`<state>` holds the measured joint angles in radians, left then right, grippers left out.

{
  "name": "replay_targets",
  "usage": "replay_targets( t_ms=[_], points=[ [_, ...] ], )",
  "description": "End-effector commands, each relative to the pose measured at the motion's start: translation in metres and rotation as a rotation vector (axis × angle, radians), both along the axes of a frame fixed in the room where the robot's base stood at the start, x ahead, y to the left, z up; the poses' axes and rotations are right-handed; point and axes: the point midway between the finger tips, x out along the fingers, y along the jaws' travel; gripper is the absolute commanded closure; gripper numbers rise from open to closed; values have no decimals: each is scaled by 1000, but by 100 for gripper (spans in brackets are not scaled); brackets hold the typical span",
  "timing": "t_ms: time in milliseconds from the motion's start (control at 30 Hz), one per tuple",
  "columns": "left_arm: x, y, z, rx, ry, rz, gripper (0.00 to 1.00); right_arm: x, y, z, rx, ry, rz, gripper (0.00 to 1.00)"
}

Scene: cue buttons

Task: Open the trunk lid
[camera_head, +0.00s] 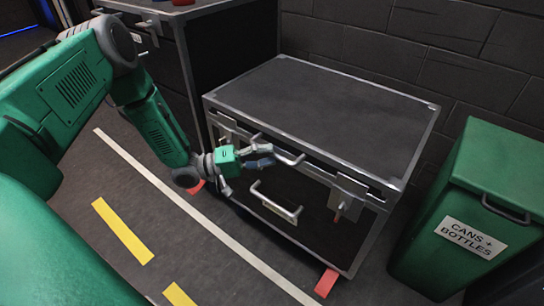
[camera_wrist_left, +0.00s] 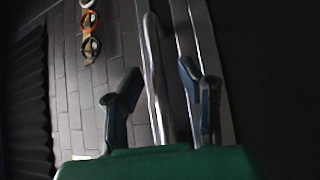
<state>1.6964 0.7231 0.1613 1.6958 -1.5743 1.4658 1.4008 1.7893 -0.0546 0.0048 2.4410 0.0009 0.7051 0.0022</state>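The trunk (camera_head: 385,240) is a black case with grey metal edges, and its lid (camera_head: 325,100) lies flat and looks shut. A metal lid handle (camera_head: 290,158) is on the front near the top; a second handle (camera_head: 277,205) is lower on the front. A latch (camera_head: 347,195) is at the right of the front, and another is at the left, partly hidden by my arm. My left gripper (camera_head: 262,157) is at the lid handle. In the left wrist view, the fingers of the gripper (camera_wrist_left: 160,95) are apart, with a metal bar (camera_wrist_left: 152,60) between them. My right gripper is not in view.
A green bin (camera_head: 495,190) labelled "CANS + BOTTLES" stands right of the trunk. A dark cabinet (camera_head: 230,45) stands behind left. A brick wall (camera_head: 460,55) is close behind. Red pieces (camera_head: 326,283) lie at the trunk's base. Open floor with painted lines is at left.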

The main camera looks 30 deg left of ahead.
Motion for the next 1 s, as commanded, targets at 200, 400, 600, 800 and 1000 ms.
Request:
replay_targets(
  t_ms=[200,400,600,800,1000],
  points=[
    [9,-10,2,-1,-1,0,68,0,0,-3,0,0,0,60],
    [10,-10,2,-1,0,0,68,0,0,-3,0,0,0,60],
    [9,-10,2,-1,1,0,100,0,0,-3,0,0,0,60],
    [9,-11,2,2,4,-1,100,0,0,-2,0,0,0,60],
    [10,-11,13,3,22,-1,100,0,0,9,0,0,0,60]
  ],
)
